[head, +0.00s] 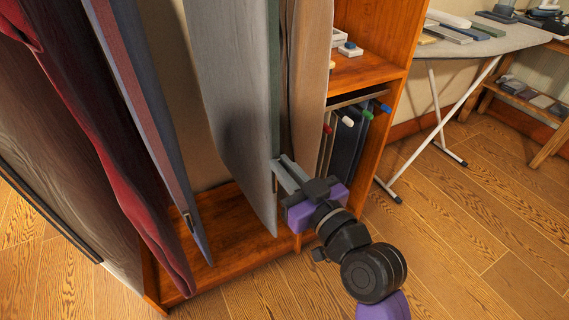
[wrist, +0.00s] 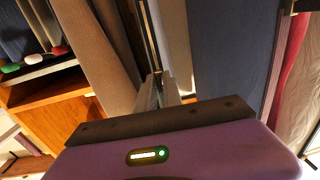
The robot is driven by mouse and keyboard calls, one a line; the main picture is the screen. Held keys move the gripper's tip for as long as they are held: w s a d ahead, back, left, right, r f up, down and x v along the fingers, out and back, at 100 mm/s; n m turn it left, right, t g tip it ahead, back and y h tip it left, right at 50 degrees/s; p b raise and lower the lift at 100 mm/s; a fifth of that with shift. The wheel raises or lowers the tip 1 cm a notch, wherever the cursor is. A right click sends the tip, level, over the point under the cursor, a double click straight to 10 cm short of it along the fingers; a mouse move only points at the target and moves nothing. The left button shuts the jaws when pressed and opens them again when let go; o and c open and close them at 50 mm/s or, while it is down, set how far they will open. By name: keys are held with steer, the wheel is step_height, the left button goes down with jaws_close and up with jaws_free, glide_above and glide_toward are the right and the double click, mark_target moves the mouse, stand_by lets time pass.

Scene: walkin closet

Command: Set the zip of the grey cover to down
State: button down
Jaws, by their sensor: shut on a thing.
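The grey cover (head: 228,80) hangs in the wooden wardrobe as a tall flat panel, with a dark green front edge (head: 273,75). My gripper (head: 277,172) is at this front edge, in the lower part of the cover and above its bottom hem. In the wrist view the fingers (wrist: 161,88) point at a narrow edge strip, with a dark blue-grey panel (wrist: 228,50) to their right. The fingers are close together and shut on the zip's pull, which is too small and covered to make out. The zip's teeth cannot be told clearly.
A tan cover (head: 307,70) hangs close on the right. Dark red (head: 95,120) and blue-grey (head: 160,100) covers hang on the left. A wooden shelf (head: 365,68) and an ironing board (head: 480,42) stand right. The floor (head: 460,220) at the right front is clear.

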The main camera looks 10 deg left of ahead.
step_height(320, 180, down, 6)
steer(key=b, duration=0.3)
steer(key=shift+r+b, duration=0.15)
steer(key=shift+b, duration=0.15)
steer(key=c, duration=1.6)
jaws_free()
steer(key=shift+s, duration=0.1)
glide_toward(275, 176)
steer(key=shift+s+d, duration=0.5)
